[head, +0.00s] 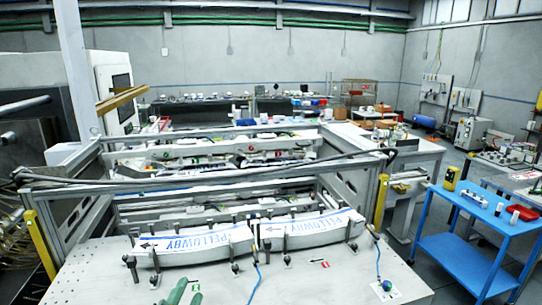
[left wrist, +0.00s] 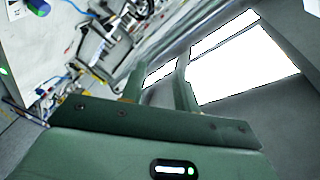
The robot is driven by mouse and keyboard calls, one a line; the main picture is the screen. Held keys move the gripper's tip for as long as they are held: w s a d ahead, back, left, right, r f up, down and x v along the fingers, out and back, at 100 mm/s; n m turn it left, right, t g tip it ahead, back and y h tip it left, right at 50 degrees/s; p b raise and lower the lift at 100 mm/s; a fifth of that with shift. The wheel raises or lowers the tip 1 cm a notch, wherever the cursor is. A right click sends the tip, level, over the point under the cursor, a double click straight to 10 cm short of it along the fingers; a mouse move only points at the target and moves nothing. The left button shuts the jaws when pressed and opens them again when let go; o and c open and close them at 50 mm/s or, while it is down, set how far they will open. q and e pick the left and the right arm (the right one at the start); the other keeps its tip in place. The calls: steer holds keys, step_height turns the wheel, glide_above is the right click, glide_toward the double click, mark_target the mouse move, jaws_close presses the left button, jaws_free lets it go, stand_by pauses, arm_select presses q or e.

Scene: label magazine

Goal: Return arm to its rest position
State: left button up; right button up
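My left gripper (head: 187,292) shows at the bottom edge of the head view, over the front of the grey table (head: 95,275). Only its green fingers show there; the arm behind it is out of frame. In the left wrist view the two green fingers of this gripper (left wrist: 159,78) stand apart with nothing between them. My right gripper and arm are not in view.
Two white label stacks (head: 205,238) printed PELLOWBY lie in the magazine between upright black posts. A blue cart (head: 462,258) with small items stands at the right. The table's front is mostly clear.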

arm_select(q)
steer(key=s+a+f+n+g+y, duration=0.55)
steer(key=s+a+f+g, duration=0.6)
steer(key=s, duration=0.55)
steer(key=s+d+f+g+h+b, duration=0.15)
steer(key=f+b, duration=0.45)
steer(key=f, duration=1.4)
steer(key=s+d+f+h+b, duration=0.1)
steer(key=s+f+b, duration=0.35)
steer(key=f, duration=1.55)
steer(key=s+f+n+g+h+b, duration=0.1)
steer(key=s+f+b, duration=0.5)
steer(key=s+f, duration=0.3)
steer(key=s+f+n+g+h+b, duration=0.1)
steer(key=s+f+b, duration=0.5)
steer(key=f, duration=1.2)
steer(key=s+n+g, duration=0.1)
steer(key=s, duration=0.2)
steer(key=shift+a+f, duration=0.15)
steer(key=shift+a, duration=0.05)
steer(key=shift+s, duration=0.1)
